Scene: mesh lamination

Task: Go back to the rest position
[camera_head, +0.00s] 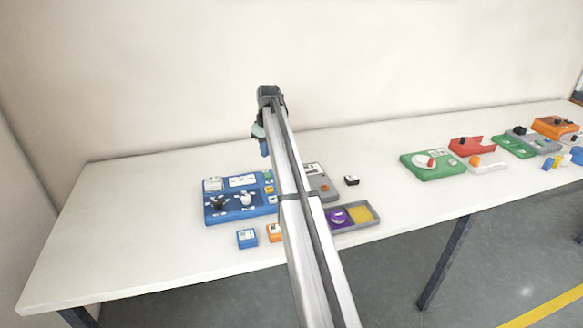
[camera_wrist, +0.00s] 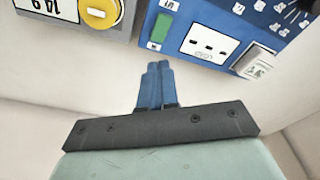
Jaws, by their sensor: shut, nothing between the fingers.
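My gripper shows in the wrist view (camera_wrist: 158,72) as two blue fingers pressed together, with nothing between them. In the head view its blue tip (camera_head: 264,149) hangs above the table behind my arm, near the back edge of the blue panel. The blue panel (camera_head: 212,213) lies on the white table (camera_head: 120,230) and carries white plates, dark and white knobs and small buttons. In the wrist view the blue panel (camera_wrist: 228,20) shows a green button, a white socket plate and a white rocker. My arm hides part of the table's middle.
A grey device (camera_head: 322,189), a small black-and-white block (camera_head: 351,180) and a grey tray (camera_head: 372,222) with purple and yellow pieces lie right of my arm. A blue block (camera_head: 247,238) and an orange block (camera_head: 274,232) sit in front. Green, red and orange devices stand at right. The table's left is clear.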

